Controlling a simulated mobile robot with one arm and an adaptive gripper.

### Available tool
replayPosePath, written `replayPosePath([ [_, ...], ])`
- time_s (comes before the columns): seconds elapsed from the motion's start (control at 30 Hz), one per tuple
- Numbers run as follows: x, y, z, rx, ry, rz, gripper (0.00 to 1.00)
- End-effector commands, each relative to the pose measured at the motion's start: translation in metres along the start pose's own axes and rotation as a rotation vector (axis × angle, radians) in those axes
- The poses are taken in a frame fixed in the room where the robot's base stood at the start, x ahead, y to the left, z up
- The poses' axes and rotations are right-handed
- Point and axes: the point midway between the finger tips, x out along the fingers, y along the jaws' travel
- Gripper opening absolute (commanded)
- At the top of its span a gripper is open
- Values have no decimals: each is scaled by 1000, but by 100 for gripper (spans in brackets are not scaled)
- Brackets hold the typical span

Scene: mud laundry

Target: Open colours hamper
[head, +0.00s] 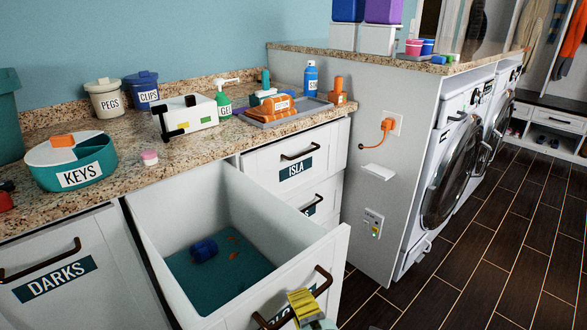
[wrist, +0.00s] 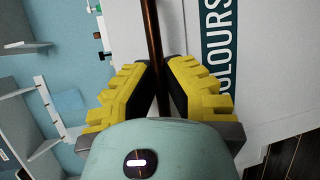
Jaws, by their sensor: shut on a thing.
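The colours hamper (head: 152,235) is a white pull-out drawer, standing well open in the head view. Its teal floor (head: 245,268) holds a dark blue item (head: 204,250) and small orange bits. Its dark bronze bar handle (head: 322,284) is on the front panel. In the wrist view, my gripper's yellow fingers (wrist: 160,88) are shut on the handle bar (wrist: 154,40). The teal label reading "OLOURS" (wrist: 218,45) is beside it on the front. My gripper hides part of the label in the head view.
The closed DARKS hamper (head: 70,285) is at left, and the closed ISLA drawer (head: 296,160) is behind the open one. The granite counter holds a KEYS tub (head: 70,160) and several other items. Dark floor (head: 500,220) is free at right, before the washing machines (head: 450,170).

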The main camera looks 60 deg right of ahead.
Motion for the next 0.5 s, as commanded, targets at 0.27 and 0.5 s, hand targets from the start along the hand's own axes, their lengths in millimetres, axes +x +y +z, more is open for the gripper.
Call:
replayPosePath([
  [0.27, -3, -2, 3, 0, -5, -4, 0],
  [0.5, -3, -2, 2, 0, -4, -4, 18],
])
